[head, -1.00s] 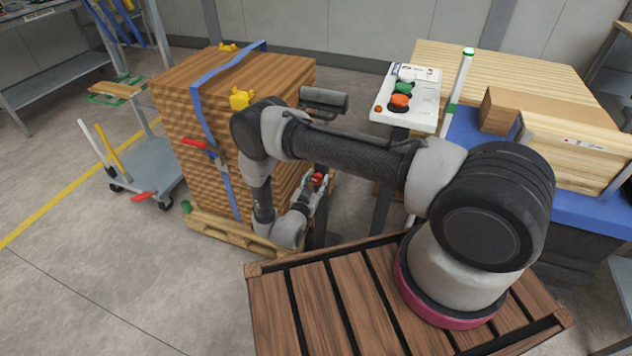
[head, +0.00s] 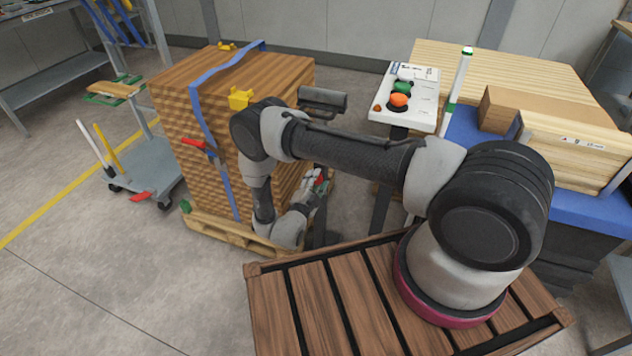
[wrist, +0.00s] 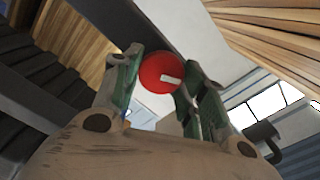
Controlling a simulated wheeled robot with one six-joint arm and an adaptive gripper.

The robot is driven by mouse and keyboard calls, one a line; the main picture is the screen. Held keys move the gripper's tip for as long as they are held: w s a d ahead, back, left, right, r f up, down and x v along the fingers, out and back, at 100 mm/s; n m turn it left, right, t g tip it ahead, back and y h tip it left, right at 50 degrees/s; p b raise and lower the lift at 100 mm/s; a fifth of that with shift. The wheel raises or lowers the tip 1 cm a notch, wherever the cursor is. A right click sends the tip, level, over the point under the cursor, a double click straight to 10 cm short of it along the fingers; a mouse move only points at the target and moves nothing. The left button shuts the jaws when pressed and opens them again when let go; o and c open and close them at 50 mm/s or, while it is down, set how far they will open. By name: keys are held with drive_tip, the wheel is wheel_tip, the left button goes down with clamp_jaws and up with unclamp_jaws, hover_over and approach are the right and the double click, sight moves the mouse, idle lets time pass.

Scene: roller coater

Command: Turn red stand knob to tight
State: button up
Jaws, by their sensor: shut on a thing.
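The red stand knob (wrist: 161,73) is a round red disc with a white mark, seen in the wrist view between the two green-edged fingers of my gripper (wrist: 160,85). The fingers are shut on the knob from both sides. The white mark sits low and right of the disc's middle, nearly level. In the head view my gripper (head: 314,186) is low beside the pallet stack, and only a small bit of red shows at its fingertips. The knob's stand is mostly hidden there by my arm.
A strapped wooden stack (head: 170,110) on a pallet (head: 232,233) stands just left of my gripper. A white control box (head: 425,105) with coloured buttons stands behind to the right. A grey cart (head: 150,170) is farther left. Open floor lies at front left.

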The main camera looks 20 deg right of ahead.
drive_tip(key=m, duration=0.5)
drive_tip(key=shift+s+f+m, duration=0.1)
drive_tip(key=shift+f+m, duration=0.05)
drive_tip(key=shift+m, duration=0.25)
idle(0.4)
drive_tip(key=o, duration=1)
drive_tip(key=v, duration=1.2)
